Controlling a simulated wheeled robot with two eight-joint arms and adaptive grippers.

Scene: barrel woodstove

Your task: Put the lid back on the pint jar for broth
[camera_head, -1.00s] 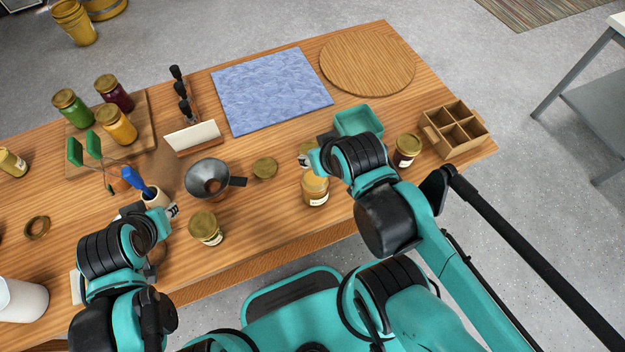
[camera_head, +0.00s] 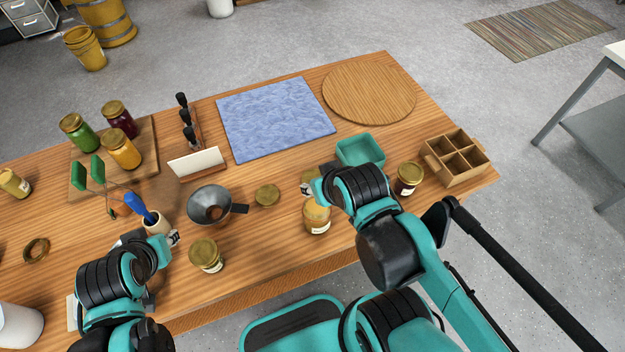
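A loose gold lid (camera_head: 266,195) lies flat on the wooden table, right of the metal funnel. A jar with a pale label (camera_head: 317,217) stands right of and nearer than that lid; whether its top is covered is unclear. Another small labelled jar (camera_head: 308,183) stands just behind it, partly hidden by my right gripper (camera_head: 319,186). A gold-topped jar (camera_head: 206,255) stands at the front, right of my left gripper (camera_head: 173,238). A dark-filled jar (camera_head: 409,179) with a gold top stands to the right. I cannot tell which jar is for broth. Both grippers' fingers are mostly hidden.
A funnel (camera_head: 210,206) and a crock of utensils (camera_head: 156,222) stand by my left gripper. A teal tray (camera_head: 361,150) and a divided wooden box (camera_head: 455,157) are to the right. A blue cloth (camera_head: 275,117) and round board (camera_head: 369,92) lie behind. Capped jars stand on a board (camera_head: 146,165).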

